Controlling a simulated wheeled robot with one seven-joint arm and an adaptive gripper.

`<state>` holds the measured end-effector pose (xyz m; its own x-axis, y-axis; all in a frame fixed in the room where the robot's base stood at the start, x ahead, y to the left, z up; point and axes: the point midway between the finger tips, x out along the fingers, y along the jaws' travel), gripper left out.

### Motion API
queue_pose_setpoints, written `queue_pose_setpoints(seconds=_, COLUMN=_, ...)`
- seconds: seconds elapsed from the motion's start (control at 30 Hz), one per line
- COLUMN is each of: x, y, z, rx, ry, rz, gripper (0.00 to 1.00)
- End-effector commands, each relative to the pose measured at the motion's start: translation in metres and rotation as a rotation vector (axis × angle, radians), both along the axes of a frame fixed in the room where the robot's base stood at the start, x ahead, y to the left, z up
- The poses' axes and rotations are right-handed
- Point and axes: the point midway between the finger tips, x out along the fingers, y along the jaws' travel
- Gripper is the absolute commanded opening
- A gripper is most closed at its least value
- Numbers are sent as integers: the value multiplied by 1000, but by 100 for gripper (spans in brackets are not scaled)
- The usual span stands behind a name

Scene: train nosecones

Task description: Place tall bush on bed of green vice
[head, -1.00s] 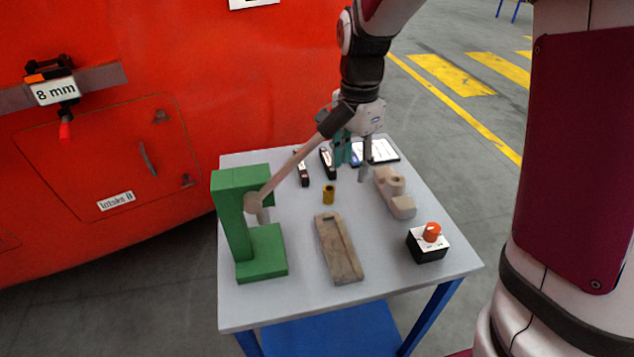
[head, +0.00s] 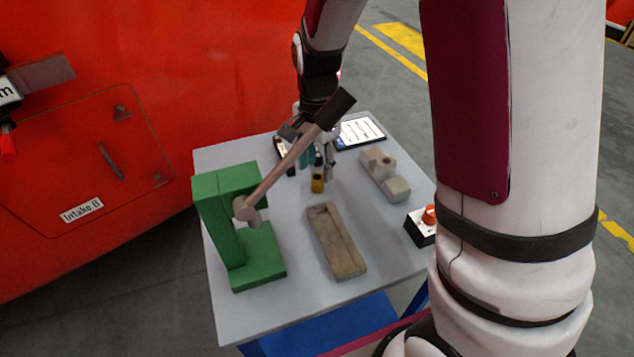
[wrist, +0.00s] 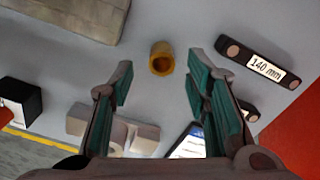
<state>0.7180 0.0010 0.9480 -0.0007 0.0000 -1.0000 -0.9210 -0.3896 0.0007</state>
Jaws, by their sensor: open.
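The tall bush, a small brass-yellow hollow cylinder (head: 317,185), stands upright on the grey table. In the wrist view the bush (wrist: 161,60) shows its open top, just past the fingertips and centred in the gap between them. My gripper (head: 317,163) is open and empty, with teal pads, right by the bush in the head view; the wrist view shows both fingers (wrist: 160,76) apart, one to each side. The green vice (head: 222,222) stands at the table's left. Its flat bed (head: 258,262) is bare, under a screw with a long, slanted handle.
A wooden block with a slot (head: 336,245) lies right of the vice. A pale stepped block (head: 385,175), a tablet (head: 359,133) and a black box with an orange knob (head: 422,226) are farther right. A black 140 mm gauge (wrist: 265,67) lies near the bush.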

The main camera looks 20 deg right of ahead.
Motion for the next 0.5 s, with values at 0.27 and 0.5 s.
queue_pose_setpoints(seconds=0.27, x=3, y=4, z=-29, rx=1, ry=4, rz=1, gripper=43)
queue_pose_setpoints(seconds=0.5, x=4, y=5, z=-53, rx=1, ry=0, rz=0, gripper=43)
